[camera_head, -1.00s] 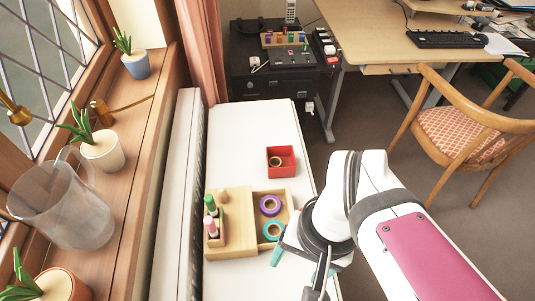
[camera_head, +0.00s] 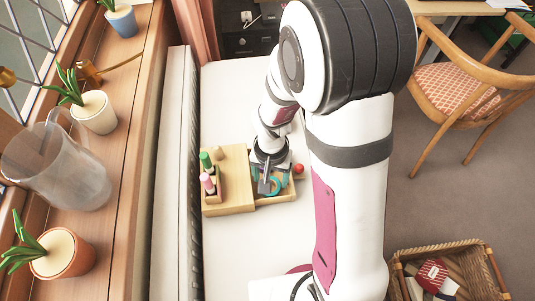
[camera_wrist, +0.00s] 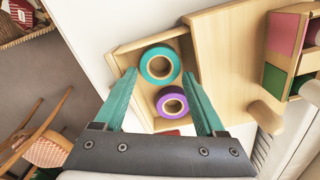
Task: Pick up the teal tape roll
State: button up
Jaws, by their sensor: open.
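The teal tape roll (camera_wrist: 145,64) lies flat in a shallow compartment of the pale wooden tray (camera_wrist: 206,22). It shows clearly in the wrist view, with a brown core. A purple tape roll (camera_wrist: 159,101) lies right beside it in the same compartment. My gripper (camera_wrist: 160,75) is open, with its teal fingers either side of the teal roll in that view and nothing held. I cannot tell how far above the roll the fingertips are. In the head view my gripper (camera_head: 268,186) is over the tray's right part, and it and my arm partly hide the rolls.
A holder with green and pink bottles (camera_head: 207,182) stands on the tray's left. A small red thing (camera_head: 298,168) shows just right of my gripper. A glass jug (camera_head: 60,165) and potted plants line the sill. The white surface (camera_head: 232,245) in front of the tray is clear.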

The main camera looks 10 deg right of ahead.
notch_tip(320, 180, down, 2)
jog(key=shift+f, duration=0.25)
jog(key=c, duration=0.9)
jog(key=shift+o, duration=0.2)
jog(key=shift+r, duration=0.15)
